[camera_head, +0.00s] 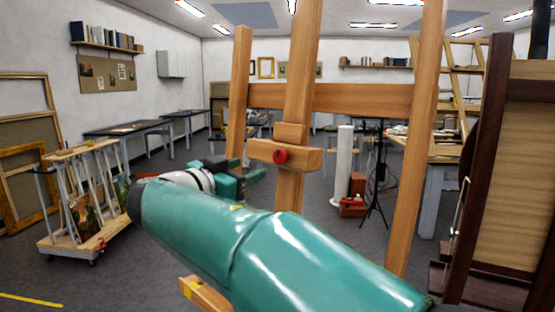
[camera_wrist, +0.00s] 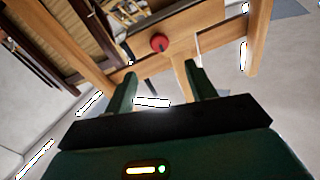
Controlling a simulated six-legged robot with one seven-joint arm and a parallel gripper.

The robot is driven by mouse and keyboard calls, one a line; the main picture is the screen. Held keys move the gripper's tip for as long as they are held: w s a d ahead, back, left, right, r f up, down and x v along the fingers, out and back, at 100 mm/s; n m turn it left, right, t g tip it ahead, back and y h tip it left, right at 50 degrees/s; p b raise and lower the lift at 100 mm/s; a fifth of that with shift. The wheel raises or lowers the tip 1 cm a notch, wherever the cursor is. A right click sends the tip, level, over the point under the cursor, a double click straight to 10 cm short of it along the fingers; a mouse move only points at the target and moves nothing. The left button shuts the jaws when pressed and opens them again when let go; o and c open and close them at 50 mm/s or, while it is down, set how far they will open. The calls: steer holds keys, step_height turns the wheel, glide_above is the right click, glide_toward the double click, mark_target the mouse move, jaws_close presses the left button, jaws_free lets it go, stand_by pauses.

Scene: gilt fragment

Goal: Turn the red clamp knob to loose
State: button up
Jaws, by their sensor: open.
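The red clamp knob (camera_head: 281,156) sits on the front of a wooden clamp block (camera_head: 262,150) on the easel's centre post (camera_head: 300,70). In the wrist view the red knob (camera_wrist: 159,42) shows beyond the fingertips, in line with the gap between them. My gripper (camera_head: 252,176) is left of the knob and slightly lower in the head view. It also shows in the wrist view (camera_wrist: 162,78), with its two green fingers apart and nothing between them. The fingers do not touch the knob. My teal arm covers the lower middle of the head view.
The easel has a wide crossbar (camera_head: 350,97) and side posts (camera_head: 420,130) around the knob. A dark-framed panel (camera_head: 515,160) stands close at the right. A wheeled rack (camera_head: 85,190) stands at the left. A white tube (camera_head: 343,165) and a red box (camera_head: 353,207) stand behind the easel.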

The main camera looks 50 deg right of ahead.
mark_target(278, 157)
steer(key=d, duration=0.4)
steer(key=w+d, duration=0.1)
steer(key=d, duration=0.7)
steer(key=shift+w+d, duration=0.1)
steer(key=shift+w, duration=0.3)
steer(key=c, duration=1)
